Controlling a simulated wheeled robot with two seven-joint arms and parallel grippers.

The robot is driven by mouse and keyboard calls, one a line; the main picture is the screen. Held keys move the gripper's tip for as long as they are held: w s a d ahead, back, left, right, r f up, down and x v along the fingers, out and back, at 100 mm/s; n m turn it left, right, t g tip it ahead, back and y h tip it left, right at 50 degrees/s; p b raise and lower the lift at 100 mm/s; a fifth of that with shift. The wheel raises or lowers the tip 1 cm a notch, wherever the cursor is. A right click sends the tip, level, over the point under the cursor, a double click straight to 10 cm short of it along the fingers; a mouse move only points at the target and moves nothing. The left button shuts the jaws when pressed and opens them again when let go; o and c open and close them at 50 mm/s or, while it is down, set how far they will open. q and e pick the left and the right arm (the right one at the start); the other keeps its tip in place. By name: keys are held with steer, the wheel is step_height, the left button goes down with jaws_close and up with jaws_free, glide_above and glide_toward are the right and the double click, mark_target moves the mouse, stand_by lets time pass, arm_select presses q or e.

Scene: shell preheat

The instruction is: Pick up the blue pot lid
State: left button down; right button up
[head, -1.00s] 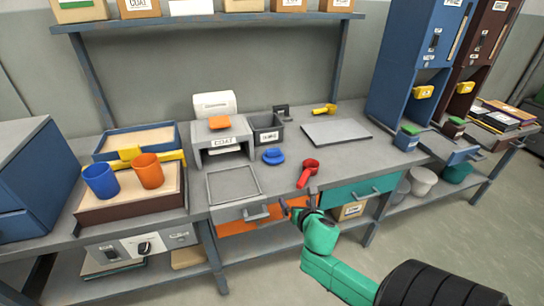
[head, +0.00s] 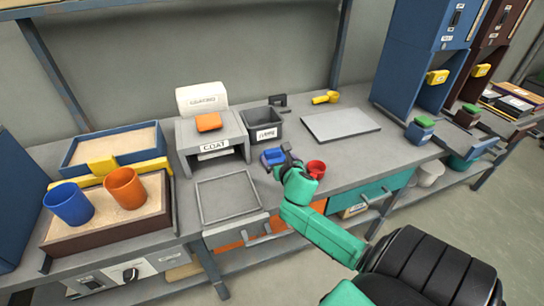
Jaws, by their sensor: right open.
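The blue pot lid (head: 271,157) lies on the grey bench, in front of the dark bin and right of the COAT stand. My right gripper (head: 284,158) is open at the lid's right side and hides part of it. I cannot tell whether the fingers touch the lid. A blue pot (head: 69,205) and an orange pot (head: 125,189) stand at the left on a sand-filled tray. My left gripper is not in view.
A red cup-like item (head: 316,169) is just right of my right gripper, partly hidden. The COAT stand (head: 213,145), dark bin (head: 265,132), square frame (head: 229,199) and flat grey plate (head: 340,124) surround the lid. A yellow scoop (head: 326,97) lies at the back.

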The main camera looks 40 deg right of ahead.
mark_target(273, 153)
steer(key=b+x, duration=0.1)
steer(key=x, duration=0.6)
steer(key=shift+w+d+f, duration=0.1)
steer(key=shift+w+f, duration=0.05)
steer(key=shift+f, duration=0.1)
steer(key=shift+w+d+f, duration=0.15)
steer(key=shift+w, duration=0.15)
steer(key=c, duration=1.3)
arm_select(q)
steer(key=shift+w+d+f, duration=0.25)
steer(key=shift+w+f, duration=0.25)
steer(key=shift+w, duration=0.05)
